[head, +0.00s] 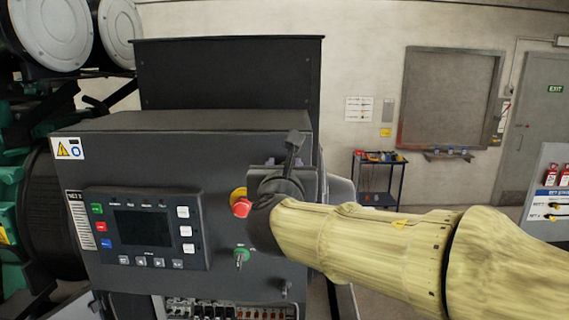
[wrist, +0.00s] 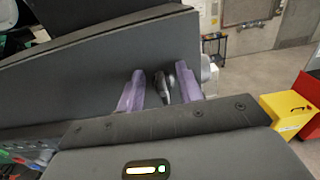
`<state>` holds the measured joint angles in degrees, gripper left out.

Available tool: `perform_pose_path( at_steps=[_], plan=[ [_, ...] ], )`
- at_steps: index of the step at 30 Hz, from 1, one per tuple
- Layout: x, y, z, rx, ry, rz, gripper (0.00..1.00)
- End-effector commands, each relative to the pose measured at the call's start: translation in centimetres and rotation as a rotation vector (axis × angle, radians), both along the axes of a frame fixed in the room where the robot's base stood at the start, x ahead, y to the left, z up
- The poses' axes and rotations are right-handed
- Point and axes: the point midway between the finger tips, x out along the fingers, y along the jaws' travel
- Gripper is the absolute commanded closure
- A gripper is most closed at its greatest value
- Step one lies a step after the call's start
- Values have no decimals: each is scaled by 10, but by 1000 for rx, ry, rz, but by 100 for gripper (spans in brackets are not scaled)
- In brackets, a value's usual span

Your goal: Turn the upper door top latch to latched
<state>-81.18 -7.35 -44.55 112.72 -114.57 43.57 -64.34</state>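The upper door is the dark grey front of the control cabinet (head: 215,160), with a screen panel (head: 145,230) at its left. In the wrist view, the top latch (wrist: 162,88) is a small dark lever near the door's right edge. My gripper (wrist: 160,74) has its two purple-tinted fingers apart, one on each side of the latch. A gap shows at the left finger; I cannot tell if the right one touches. The latch's exact angle is unclear.
A lower latch (head: 286,289) shows below. A tool cart (head: 379,180) stands behind. Yellow (wrist: 290,112) and red boxes lie right in the wrist view.

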Motion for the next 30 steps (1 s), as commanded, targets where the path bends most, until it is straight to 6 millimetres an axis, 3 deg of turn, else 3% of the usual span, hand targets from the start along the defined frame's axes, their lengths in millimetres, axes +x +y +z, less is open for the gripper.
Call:
perform_pose_path(
  at_steps=[6, 12, 30],
  plan=[
    [0, 1, 0, 0, 0, 2, 66],
    [0, 1, 0, 0, 0, 2, 100],
    [0, -2, -9, 67, 7, -1, 100]
  ],
)
